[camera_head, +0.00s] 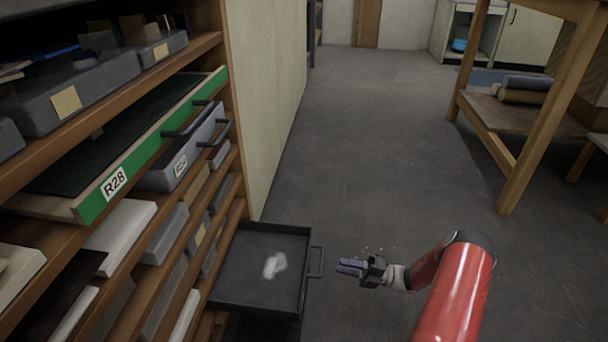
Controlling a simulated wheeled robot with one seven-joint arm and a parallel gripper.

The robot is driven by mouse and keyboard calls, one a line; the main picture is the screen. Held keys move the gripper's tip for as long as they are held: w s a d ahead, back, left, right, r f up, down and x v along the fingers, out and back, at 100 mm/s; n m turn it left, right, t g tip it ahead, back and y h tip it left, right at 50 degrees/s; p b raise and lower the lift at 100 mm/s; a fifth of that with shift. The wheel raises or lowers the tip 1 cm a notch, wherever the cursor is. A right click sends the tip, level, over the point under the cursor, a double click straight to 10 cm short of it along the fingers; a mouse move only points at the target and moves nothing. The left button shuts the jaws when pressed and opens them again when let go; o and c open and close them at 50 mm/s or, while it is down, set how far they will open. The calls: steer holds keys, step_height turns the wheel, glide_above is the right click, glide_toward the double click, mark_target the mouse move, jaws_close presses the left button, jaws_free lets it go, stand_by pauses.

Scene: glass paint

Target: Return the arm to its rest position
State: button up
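My gripper (350,267) is at the end of my red arm, low in the middle of the view. A pale whitish patch (274,265) lies inside the drawer. My arm reaches in from the lower right.
A wooden shelf rack with grey trays (95,90) and a green-fronted R28 tray (150,150) stands on the left. A wooden table (520,165) stands at the right. The grey floor (385,150) between them is clear.

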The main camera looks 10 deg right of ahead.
steer(key=s+a+r+n+g+h+p, duration=0.1)
steer(key=s+a+r+n+g+h, duration=0.15)
steer(key=r+n, duration=0.55)
steer(key=s+a+r+n+g+h+p, duration=0.15)
steer(key=a+r+n+g+h, duration=0.3)
steer(key=r, duration=0.45)
steer(key=s+a+r+n+g+h+p, duration=0.2)
steer(key=r+n+h, duration=0.1)
steer(key=r+n, duration=0.5)
steer(key=s+a+r+n+t+h+p, duration=0.1)
steer(key=s+r+n+t+h+p, duration=0.4)
steer(key=s+r+n, duration=1.4)
step_height(320, 180, up, 2)
steer(key=t+h, duration=0.2)
steer(key=h, duration=0.2)
steer(key=shift+a+n+t, duration=0.3)
steer(key=shift+a+n, duration=0.05)
